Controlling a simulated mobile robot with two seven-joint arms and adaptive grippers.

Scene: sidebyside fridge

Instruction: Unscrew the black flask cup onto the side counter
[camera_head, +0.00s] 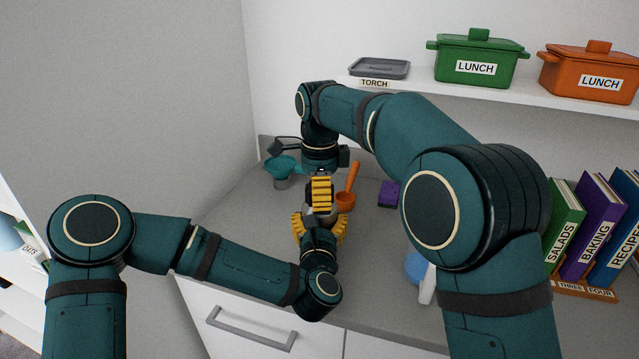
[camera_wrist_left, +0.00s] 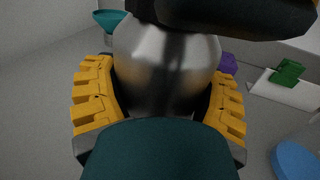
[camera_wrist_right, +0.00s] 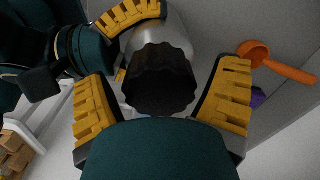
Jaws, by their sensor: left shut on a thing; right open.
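The steel flask (camera_wrist_left: 165,70) stands upright between the yellow fingers of my left gripper (camera_wrist_left: 160,105), which is shut on its body. The ridged black cup (camera_wrist_right: 160,80) tops the flask in the right wrist view. My right gripper (camera_wrist_right: 162,105) is open above it, with one finger on each side of the cup and gaps visible. In the head view my right gripper (camera_head: 321,190) is directly above my left gripper (camera_head: 320,230), and both hide most of the flask. The grey side counter (camera_head: 240,215) lies beneath.
A teal funnel (camera_head: 282,165) is left of the grippers. An orange scoop (camera_head: 346,196) and purple sponge (camera_head: 387,193) are close on the right. A shelf with lunch pots (camera_head: 475,60) is above; books (camera_head: 595,235) stand at right. Counter is clear at front left.

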